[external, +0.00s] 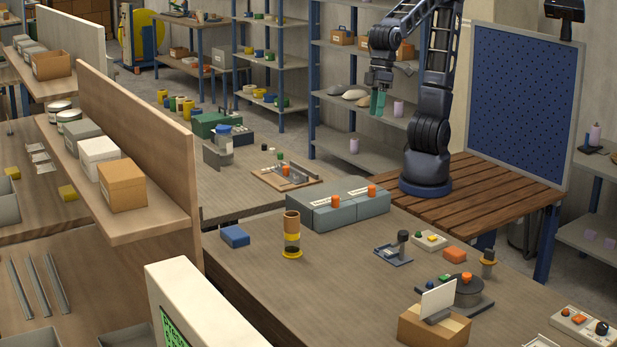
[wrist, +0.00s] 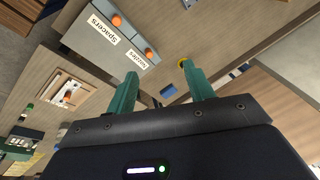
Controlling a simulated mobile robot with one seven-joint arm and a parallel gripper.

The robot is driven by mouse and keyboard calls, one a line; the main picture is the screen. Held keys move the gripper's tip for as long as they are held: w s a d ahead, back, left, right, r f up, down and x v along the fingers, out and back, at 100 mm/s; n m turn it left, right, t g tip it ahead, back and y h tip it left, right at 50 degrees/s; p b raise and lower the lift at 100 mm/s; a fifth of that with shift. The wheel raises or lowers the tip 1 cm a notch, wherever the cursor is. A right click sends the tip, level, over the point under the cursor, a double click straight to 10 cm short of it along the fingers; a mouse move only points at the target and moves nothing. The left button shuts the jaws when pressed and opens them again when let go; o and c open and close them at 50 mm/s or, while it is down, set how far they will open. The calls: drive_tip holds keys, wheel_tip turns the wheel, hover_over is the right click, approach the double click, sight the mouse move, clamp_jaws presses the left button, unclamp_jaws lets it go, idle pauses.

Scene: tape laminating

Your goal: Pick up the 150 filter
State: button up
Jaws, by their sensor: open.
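No label reading 150 is legible in either view, so I cannot tell which object is the 150 filter. My gripper (external: 378,103) is raised in the air near the shelves at the back, left of the arm's base. Its two teal fingers also show in the wrist view (wrist: 159,75), spread apart with nothing between them. The fingers are well above the tables and touch nothing. A brown, yellow and dark cylindrical stack (external: 291,238) stands upright on the front table; its yellow part (wrist: 182,62) shows beside the right fingertip.
Grey drawers (external: 337,211) with orange knobs, labelled Spacers and a second word, stand on the front table (external: 265,280). A blue block (external: 235,236) lies left of the stack. A wooden tray (external: 262,177) is on the rear table. A blue pegboard (external: 522,100) stands at right.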

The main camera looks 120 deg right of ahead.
drive_tip(key=w+a+f+m+g, duration=0.1)
drive_tip(key=w+a, duration=0.1)
drive_tip(key=a, duration=0.4)
drive_tip(key=w+a+f+m, duration=0.2)
drive_tip(key=a, duration=0.4)
drive_tip(key=m+g+h, duration=0.2)
drive_tip(key=m, duration=0.5)
hover_over(490, 250)
wheel_tip(490, 250, down, 17)
drive_tip(key=shift+w+a, duration=0.15)
drive_tip(key=shift+s+a+f, duration=0.2)
drive_tip(key=shift+a+f, duration=0.15)
drive_tip(key=shift+f, duration=0.1)
wheel_tip(490, 250, down, 5)
drive_tip(key=shift+d+r, duration=0.1)
drive_tip(key=shift+d+f, duration=0.25)
drive_tip(key=shift+f, duration=1.15)
drive_tip(key=shift+d+f, duration=0.2)
drive_tip(key=shift+f, duration=1.2)
drive_tip(key=c, duration=0.7)
drive_tip(key=shift+r, duration=0.1)
